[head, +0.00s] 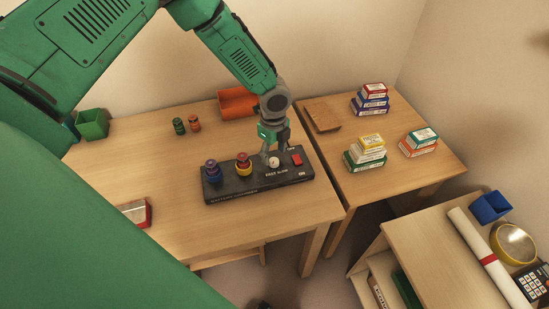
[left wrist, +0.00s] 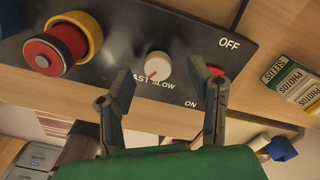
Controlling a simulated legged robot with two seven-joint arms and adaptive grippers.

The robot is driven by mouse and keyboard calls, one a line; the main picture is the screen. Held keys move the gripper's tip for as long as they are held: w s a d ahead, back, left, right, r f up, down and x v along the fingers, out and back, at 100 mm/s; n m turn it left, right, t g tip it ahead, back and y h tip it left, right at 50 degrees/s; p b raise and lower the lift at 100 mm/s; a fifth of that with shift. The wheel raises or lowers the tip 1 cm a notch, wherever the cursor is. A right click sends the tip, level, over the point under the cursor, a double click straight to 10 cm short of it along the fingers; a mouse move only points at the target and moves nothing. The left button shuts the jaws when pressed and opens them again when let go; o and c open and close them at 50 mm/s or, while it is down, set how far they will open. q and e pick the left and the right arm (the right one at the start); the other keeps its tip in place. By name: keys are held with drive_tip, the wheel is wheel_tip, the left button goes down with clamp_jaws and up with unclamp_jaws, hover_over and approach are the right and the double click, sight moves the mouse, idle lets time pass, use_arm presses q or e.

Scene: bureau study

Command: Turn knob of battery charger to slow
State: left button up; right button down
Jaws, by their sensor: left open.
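The black battery charger (head: 228,187) lies on the wooden desk, with coloured batteries standing in its left part. Its white round knob (head: 274,162) is near the right end; it also shows in the left wrist view (left wrist: 158,65). A red mark on the knob points down-left, towards the FAST label; SLOW is printed to the right of it. My left gripper (left wrist: 166,78) is open above the charger, one finger on each side of the knob, with gaps visible. It also shows in the head view (head: 272,150). My right gripper is out of view.
A red switch (head: 297,160) with OFF and ON labels sits right of the knob, partly behind a finger in the wrist view. An orange bin (head: 236,103), green bin (head: 92,124) and two small batteries stand behind. Stacked boxes (head: 365,153) are on the right table.

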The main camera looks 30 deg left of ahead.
sight(274, 162)
use_arm(q)
drive_tip(key=shift+s+d+f, duration=0.1)
drive_tip(key=shift+s+f, duration=0.15)
drive_tip(key=shift+f, duration=0.7)
drive_tip(key=shift+d+f, duration=0.15)
drive_tip(key=shift+f, duration=0.25)
drive_tip(key=shift+w, duration=0.15)
clamp_jaws()
